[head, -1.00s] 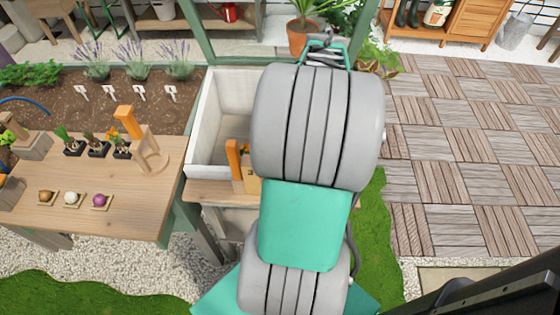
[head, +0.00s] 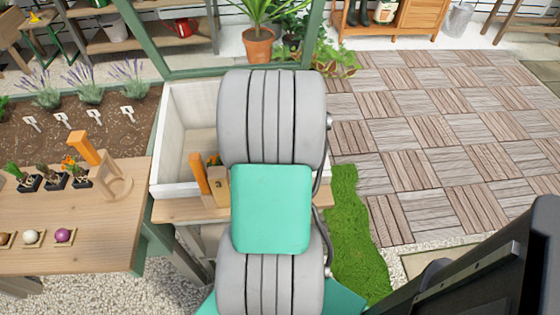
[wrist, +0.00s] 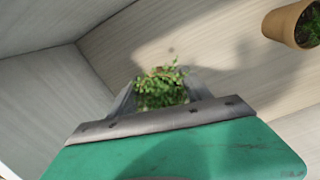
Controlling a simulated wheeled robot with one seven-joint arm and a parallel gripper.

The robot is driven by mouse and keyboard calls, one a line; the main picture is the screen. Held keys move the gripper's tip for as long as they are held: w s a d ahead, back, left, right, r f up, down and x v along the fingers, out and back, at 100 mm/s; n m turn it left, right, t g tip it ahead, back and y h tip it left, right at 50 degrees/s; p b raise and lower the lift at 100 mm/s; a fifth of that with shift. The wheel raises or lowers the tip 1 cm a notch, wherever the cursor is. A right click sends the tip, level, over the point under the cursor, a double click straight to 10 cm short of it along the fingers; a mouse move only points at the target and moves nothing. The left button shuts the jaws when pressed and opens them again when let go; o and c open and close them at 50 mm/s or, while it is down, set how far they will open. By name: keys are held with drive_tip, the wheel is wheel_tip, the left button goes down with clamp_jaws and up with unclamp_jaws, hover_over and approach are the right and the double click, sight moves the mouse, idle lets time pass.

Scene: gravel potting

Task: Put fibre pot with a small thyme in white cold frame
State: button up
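The white cold frame (head: 180,135) stands at centre left in the head view, and part of its inside is covered by my arm. The wrist view shows its pale walls (wrist: 40,95) and floor (wrist: 215,50). A small leafy green thyme (wrist: 160,90) sits between the grey fingers of my gripper (wrist: 165,97), inside the cold frame. Its foliage hides the fibre pot under it. The fingers flank the plant closely and look shut on its pot. Whether the pot touches the floor is hidden. The head view does not show my gripper, which is behind the arm.
A brown pot with a green plant (wrist: 288,22) is at the upper right of the wrist view. An orange upright piece (head: 200,173) and a wooden block (head: 218,187) stand near the frame's front. A wooden table (head: 70,225) with small potted plants is at left.

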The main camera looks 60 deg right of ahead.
drive_tip(key=shift+o, duration=1.4)
wheel_tip(320, 180, up, 12)
drive_tip(key=shift+r+p, duration=0.2)
drive_tip(key=shift+p, duration=0.7)
